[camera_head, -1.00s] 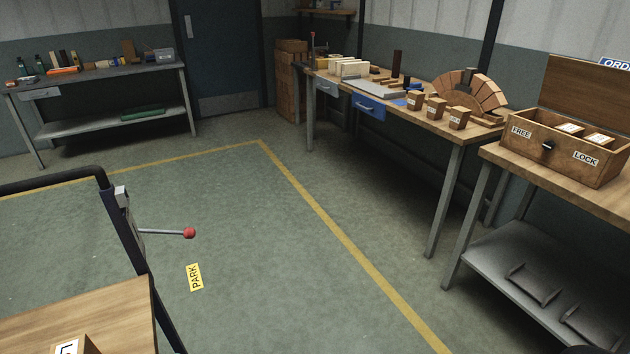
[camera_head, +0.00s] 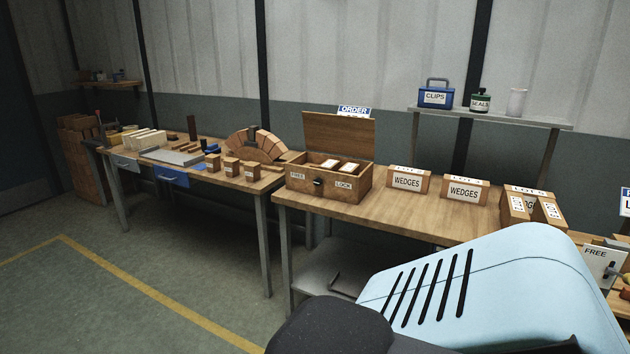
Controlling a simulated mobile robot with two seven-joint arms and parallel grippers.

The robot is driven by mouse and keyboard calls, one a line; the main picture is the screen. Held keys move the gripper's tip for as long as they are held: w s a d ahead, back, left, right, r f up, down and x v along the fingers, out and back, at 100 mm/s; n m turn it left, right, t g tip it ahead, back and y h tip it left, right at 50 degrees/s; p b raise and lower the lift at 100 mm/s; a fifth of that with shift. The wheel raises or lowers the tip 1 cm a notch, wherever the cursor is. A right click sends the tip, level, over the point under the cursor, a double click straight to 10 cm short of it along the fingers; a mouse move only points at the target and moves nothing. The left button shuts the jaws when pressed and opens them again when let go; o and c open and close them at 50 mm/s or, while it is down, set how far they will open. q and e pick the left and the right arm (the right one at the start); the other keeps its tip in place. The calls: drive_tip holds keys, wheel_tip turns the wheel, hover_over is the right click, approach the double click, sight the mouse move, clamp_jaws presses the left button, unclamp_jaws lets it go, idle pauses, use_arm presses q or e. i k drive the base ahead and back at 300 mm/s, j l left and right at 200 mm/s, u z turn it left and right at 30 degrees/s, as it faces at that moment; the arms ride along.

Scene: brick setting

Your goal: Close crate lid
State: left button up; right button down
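The wooden crate (camera_head: 328,199) stands on a wooden table in the middle of the head view. Its lid (camera_head: 339,139) is open and stands upright along the back edge. The crate's front carries FREE and LOCK labels with a dark latch (camera_head: 318,182) between them. Two white-labelled blocks show inside it. Part of my own arm, pale blue and black, fills the lower right, well in front of the crate. Neither gripper is in view.
The table (camera_head: 440,214) also holds two WEDGES boxes (camera_head: 409,180) and labelled blocks at right. A second bench (camera_head: 225,180) at left carries a brick arch (camera_head: 257,145) and small blocks. Floor at lower left is clear.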

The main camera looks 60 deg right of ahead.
sight(345, 135)
drive_tip(key=z, duration=2)
